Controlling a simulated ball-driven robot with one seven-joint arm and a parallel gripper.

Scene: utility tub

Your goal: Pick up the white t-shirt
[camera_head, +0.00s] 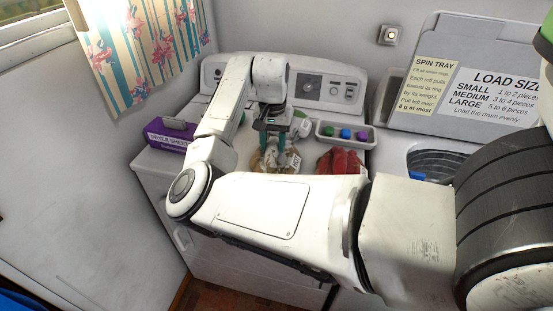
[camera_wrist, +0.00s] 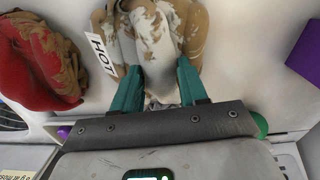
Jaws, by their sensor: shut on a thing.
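The white t-shirt (camera_head: 268,162), smeared with brown, lies bunched on top of the white dryer. It also fills the top middle of the wrist view (camera_wrist: 150,30), with a white tag marked HOT beside it. My gripper (camera_head: 273,143) reaches down onto the shirt from above. In the wrist view its two teal fingers (camera_wrist: 160,70) are shut on the shirt, with white cloth between them. The fingertips are partly hidden by the cloth. I cannot tell whether the shirt is lifted off the dryer top.
A red, brown-stained cloth (camera_head: 340,162) lies just right of the shirt. A grey tray (camera_head: 345,143) with coloured knobs or caps stands behind it. A purple dryer sheets box (camera_head: 170,135) stands at the left. An open washer tub (camera_head: 437,163) is at the right.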

